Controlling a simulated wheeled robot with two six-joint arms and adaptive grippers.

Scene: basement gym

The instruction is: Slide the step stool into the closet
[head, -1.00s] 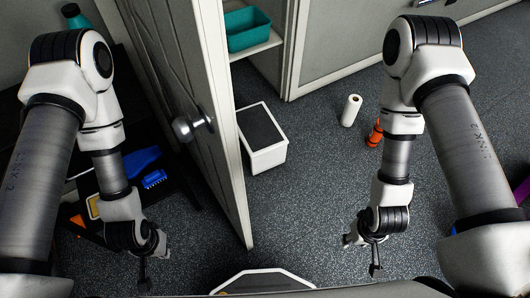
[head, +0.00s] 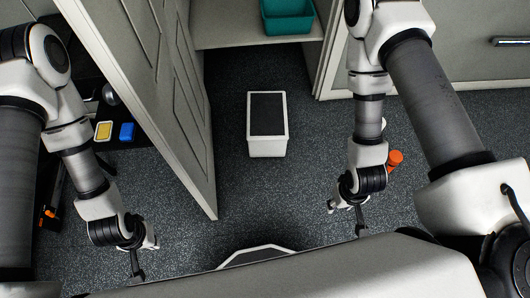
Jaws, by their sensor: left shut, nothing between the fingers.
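The step stool (head: 267,115), white with a black top, stands upright on the floor, squared to the closet opening. It looks to be just in front of the opening, below the closet shelf (head: 235,32). The white panelled closet door (head: 150,85) stands open on the left. My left gripper (head: 138,272) is shut and empty, low at the left, nearer to me than the door's edge and apart from the stool. My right gripper (head: 358,228) hangs right of the stool, nearer to me and not touching it; its fingers are too small to read.
A teal bin (head: 288,18) sits on the closet shelf. An orange object (head: 395,158) stands on the floor beside my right arm. Yellow (head: 103,131) and blue (head: 127,132) items lie behind the door at left. The floor between me and the stool is clear.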

